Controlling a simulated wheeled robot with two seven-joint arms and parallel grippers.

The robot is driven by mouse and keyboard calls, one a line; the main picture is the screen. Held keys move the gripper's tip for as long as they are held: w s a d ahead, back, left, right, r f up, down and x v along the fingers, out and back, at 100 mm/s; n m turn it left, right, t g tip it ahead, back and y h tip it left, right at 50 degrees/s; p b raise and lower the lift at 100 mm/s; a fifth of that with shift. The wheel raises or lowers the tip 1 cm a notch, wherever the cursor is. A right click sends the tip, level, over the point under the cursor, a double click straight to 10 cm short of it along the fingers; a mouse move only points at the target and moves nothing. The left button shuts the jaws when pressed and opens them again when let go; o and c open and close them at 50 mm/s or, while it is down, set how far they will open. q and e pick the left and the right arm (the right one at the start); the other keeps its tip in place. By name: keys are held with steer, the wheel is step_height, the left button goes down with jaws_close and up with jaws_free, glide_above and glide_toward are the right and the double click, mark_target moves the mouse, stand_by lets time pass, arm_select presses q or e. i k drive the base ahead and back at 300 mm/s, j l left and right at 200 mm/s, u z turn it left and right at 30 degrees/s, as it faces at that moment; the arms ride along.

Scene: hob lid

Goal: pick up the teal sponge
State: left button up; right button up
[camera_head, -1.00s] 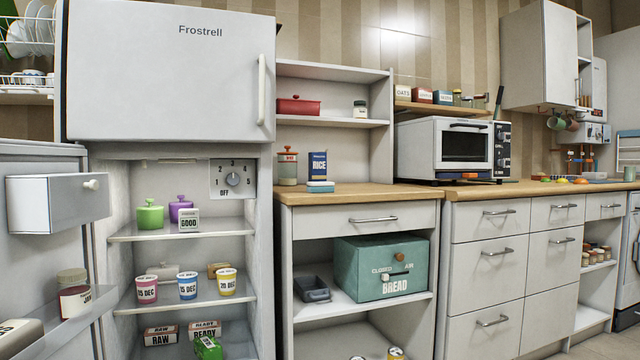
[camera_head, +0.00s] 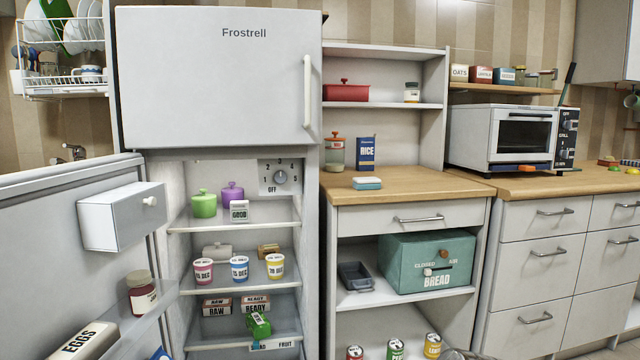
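The teal sponge (camera_head: 367,183) lies flat on the wooden worktop of the low cabinet right of the fridge. It looks teal-blue on top with a paler layer below. It is near the front half of the worktop, in front of the blue rice box (camera_head: 366,153). Nothing covers it.
A glass jar with a red lid (camera_head: 335,153) stands behind the sponge to the left. A shelf with a red pot (camera_head: 346,91) is above. The open fridge door (camera_head: 60,240) fills the left. The worktop (camera_head: 425,184) right of the sponge is clear.

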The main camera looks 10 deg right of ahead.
mark_target(359, 183)
steer(key=i+l+u, duration=0.15)
steer(key=l+u, duration=0.3)
steer(key=l, duration=0.2)
steer(key=l+u, duration=0.45)
steer(key=l, duration=0.2)
